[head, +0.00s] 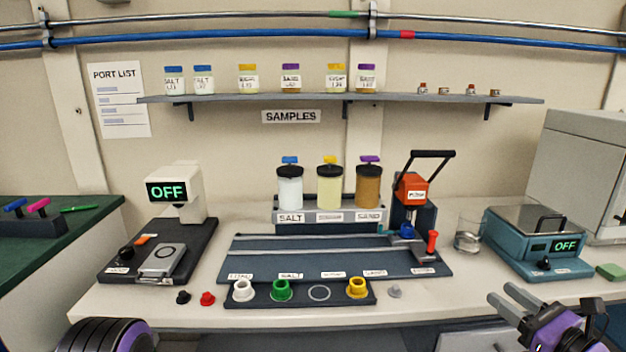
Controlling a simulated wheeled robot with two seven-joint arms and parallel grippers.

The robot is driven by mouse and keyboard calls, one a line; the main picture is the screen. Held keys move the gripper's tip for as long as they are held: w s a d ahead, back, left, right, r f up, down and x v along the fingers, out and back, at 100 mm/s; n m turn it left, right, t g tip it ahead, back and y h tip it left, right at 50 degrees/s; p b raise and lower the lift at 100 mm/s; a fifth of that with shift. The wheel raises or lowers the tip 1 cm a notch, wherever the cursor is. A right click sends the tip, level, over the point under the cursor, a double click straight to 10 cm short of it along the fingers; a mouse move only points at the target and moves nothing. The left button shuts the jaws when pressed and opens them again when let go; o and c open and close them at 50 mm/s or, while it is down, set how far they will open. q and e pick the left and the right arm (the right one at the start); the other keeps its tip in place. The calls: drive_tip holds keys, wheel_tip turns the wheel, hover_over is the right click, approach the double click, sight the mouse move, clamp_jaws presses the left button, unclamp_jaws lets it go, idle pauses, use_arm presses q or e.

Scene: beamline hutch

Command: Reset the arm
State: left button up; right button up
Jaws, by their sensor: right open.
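My right gripper (507,295) comes in at the lower right, in front of the bench edge. Its two grey fingers are apart with nothing between them, below and left of the teal hot plate. On my left side only a purple and black arm part shows at the bottom left; the left gripper is out of view. An orange press (412,188) with a raised black lever arm (433,154) stands at the right end of the dark rail base (330,257). The right gripper is well apart from it. A blue piece sits under the press, with a red handle (432,241) beside it.
The teal device (540,240) reads OFF, as does the white instrument (176,190) at left. A glass beaker (468,236) stands between press and teal device. Three sample jars (328,188) stand behind the rail base. A port strip (300,297) lies in front. A shelf (340,98) hangs above.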

drive_tip(key=a+f+n+g+h, duration=0.3)
drive_tip(key=a+f+n, duration=0.3)
drive_tip(key=a+f, duration=0.45)
drive_tip(key=s+a+f+n+g+h, duration=0.1)
drive_tip(key=s+a+f+n+g, duration=0.15)
drive_tip(key=f, duration=0.35)
drive_tip(key=s+a+f+n+g, duration=0.1)
drive_tip(key=s+f+n+g, duration=0.15)
drive_tip(key=f, duration=0.35)
drive_tip(key=s+d+f+n+g+h, duration=0.2)
drive_tip(key=s+f+n, duration=0.2)
drive_tip(key=s, duration=0.4)
drive_tip(key=s+d+f+n+g+h, duration=0.1)
drive_tip(key=s+f+n, duration=0.3)
drive_tip(key=s, duration=0.5)
drive_tip(key=s+d+f+n+g+h, duration=0.2)
drive_tip(key=s+f, duration=0.4)
drive_tip(key=s, duration=0.3)
drive_tip(key=shift+s+d+f+n+g+h, duration=0.2)
drive_tip(key=shift+d+n+g+h, duration=0.25)
drive_tip(key=shift+n, duration=0.65)
